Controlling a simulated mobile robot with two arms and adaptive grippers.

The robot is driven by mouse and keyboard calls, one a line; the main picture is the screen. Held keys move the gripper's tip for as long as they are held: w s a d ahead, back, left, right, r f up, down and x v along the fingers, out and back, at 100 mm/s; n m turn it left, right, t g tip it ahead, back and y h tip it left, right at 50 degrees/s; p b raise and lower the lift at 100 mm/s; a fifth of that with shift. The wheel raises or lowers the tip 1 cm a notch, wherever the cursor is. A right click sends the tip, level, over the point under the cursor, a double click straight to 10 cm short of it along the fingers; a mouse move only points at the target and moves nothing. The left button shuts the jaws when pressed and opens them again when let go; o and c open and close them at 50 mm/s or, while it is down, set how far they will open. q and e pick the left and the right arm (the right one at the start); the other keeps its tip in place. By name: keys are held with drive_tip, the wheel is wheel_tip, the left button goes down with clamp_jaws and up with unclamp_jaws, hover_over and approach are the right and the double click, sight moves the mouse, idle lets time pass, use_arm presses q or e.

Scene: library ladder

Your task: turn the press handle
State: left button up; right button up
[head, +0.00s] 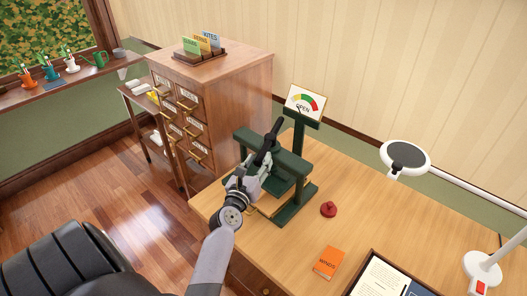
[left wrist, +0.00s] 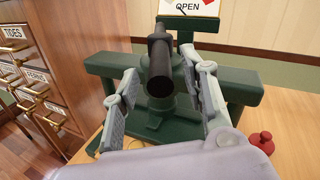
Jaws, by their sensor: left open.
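The green press (head: 297,190) stands on the wooden desk, with a dial sign (head: 304,103) reading OPEN on a post behind it. Its black bar handle (head: 267,142) rises at a tilt above the frame. My left gripper (head: 254,176) is at the near side of the press, around the lower part of the handle in this view. In the left wrist view the handle's round end (left wrist: 160,82) points at the camera. The two open fingers of the gripper (left wrist: 166,88) are on either side of it, with gaps visible. My right gripper is not in view.
A wooden card-drawer cabinet (head: 225,100) stands close behind and left of the press. A red knobbed object (head: 328,209), an orange booklet (head: 329,262) and a framed tray (head: 372,256) lie on the desk's right. A lamp (head: 405,157) hangs over the right side.

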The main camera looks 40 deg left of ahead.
sight(264, 152)
use_arm(q)
drive_tip(key=x, duration=0.5)
drive_tip(key=shift+b, duration=0.35)
drive_tip(key=shift+c, duration=0.5)
clamp_jaws()
drive_tip(key=shift+w, duration=0.1)
